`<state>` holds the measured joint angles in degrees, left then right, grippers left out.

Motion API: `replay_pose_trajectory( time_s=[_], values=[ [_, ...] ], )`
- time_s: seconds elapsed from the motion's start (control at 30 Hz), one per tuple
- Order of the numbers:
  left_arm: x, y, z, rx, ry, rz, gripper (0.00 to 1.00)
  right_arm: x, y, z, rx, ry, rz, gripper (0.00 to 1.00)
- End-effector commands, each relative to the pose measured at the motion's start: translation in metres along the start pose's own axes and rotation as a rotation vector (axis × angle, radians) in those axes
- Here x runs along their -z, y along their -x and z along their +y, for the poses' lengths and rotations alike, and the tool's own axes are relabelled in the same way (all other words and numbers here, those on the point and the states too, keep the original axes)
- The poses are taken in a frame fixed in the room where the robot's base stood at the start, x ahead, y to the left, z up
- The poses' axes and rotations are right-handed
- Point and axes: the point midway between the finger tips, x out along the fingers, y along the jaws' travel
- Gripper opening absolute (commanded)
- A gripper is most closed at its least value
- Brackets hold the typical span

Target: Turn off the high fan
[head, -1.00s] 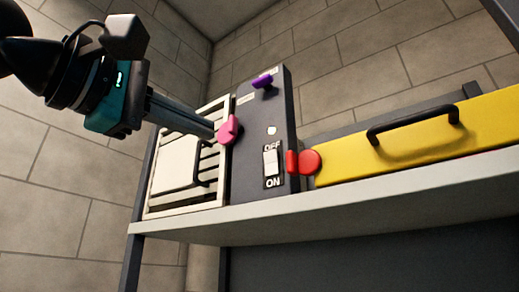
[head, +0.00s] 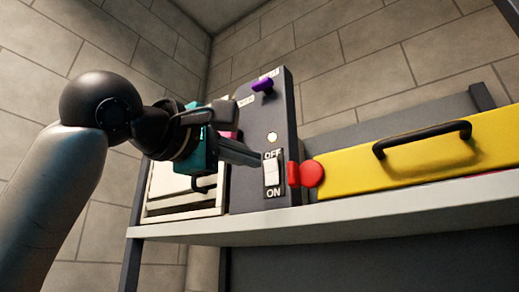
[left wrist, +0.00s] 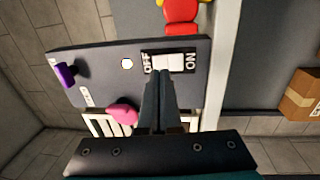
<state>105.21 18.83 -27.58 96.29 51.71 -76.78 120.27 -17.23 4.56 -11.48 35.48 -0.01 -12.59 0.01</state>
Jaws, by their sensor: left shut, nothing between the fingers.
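The dark grey control box (head: 288,115) stands on the high shelf. Its front carries a white rocker switch (head: 271,173) with OFF above and ON below, and a small pale round light (head: 272,137) above. I cannot tell which side of the rocker is pressed. My left gripper (head: 257,160) is shut and empty, its tips just left of the switch's upper part in the head view. In the left wrist view the fingertips (left wrist: 160,73) overlap the lower edge of the switch plate (left wrist: 168,62); contact cannot be told. My right gripper is out of view.
A white slatted unit (head: 180,190) is left. The shelf edge (head: 300,225) runs below.

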Motion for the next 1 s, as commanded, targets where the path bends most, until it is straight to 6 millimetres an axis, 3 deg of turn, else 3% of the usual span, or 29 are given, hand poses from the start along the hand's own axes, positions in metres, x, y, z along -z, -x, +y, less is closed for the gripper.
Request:
replay_pose_trajectory(
  time_s=[0.1, 0.3, 1.0],
  values=[
    [0.001, -0.018, 0.002, 0.002, 0.001, 0.001, 0.00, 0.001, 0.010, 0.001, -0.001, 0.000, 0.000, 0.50],
    [0.001, -0.032, 0.000, 0.001, 0.002, 0.001, 0.00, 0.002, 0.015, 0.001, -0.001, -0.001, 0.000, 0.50],
    [0.001, -0.038, 0.001, 0.000, 0.001, 0.001, 0.00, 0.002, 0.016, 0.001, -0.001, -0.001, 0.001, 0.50]
  ],
)
